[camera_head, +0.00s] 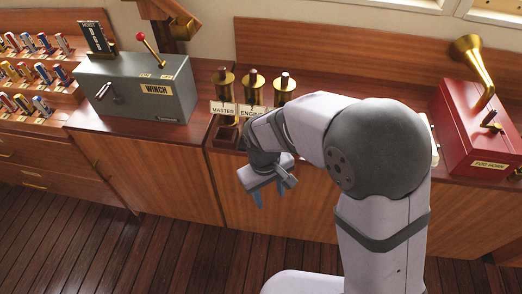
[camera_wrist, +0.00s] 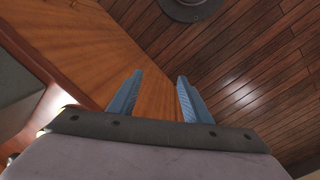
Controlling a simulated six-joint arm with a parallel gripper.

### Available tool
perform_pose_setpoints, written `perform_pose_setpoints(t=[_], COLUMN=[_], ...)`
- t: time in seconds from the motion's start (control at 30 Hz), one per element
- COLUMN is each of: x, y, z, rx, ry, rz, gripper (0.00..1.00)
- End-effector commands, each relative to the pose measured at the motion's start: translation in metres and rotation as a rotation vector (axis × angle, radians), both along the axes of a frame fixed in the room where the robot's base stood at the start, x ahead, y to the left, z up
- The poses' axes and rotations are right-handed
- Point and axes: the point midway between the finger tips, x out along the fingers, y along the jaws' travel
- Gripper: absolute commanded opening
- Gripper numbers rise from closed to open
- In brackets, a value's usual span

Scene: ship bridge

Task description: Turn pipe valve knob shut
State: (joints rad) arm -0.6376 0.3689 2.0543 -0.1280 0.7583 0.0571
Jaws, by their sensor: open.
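Several brass voice pipes (camera_head: 252,87) stand in a row on the wooden counter, with dark tops. Plates reading MASTER (camera_head: 222,108) and ENGINE (camera_head: 251,112) are in front of them. My arm covers the lower part of this row, and I cannot clearly make out a valve knob on any pipe. My gripper (camera_head: 271,196) hangs in front of the counter, below and apart from the pipes, pointing down. In the wrist view its two blue fingers (camera_wrist: 158,88) are spread with nothing between them, over the wood front and plank floor.
A grey WINCH box (camera_head: 140,88) with a red-knobbed lever (camera_head: 146,42) stands left of the pipes. A red FOG HORN box (camera_head: 480,135) with a brass horn stands right. A rack of coloured rolls (camera_head: 30,75) is far left. The plank floor (camera_head: 120,240) is clear.

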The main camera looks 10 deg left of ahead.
Motion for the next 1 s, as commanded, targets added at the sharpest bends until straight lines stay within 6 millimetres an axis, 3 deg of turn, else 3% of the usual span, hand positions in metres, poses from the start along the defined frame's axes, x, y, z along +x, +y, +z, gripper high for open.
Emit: perform_pose_setpoints(t=[0.03,0.13,0.23,0.33,0.4,0.63,1.0], x=[0.02,0.063,0.111,0.143,0.151,0.149,0.149], y=[0.021,0.05,0.069,0.076,0.075,0.062,0.061], z=[-0.01,0.009,0.05,0.088,0.1,0.1,0.098], rx=[0.005,0.021,0.063,0.113,0.131,0.144,0.161], ry=[-0.041,-0.139,-0.263,-0.365,-0.402,-0.426,-0.429], rz=[0.001,-0.078,-0.242,-0.44,-0.567,-0.878,-0.981], gripper=[0.45,0.45,0.45,0.45,0.45,0.45,0.45])
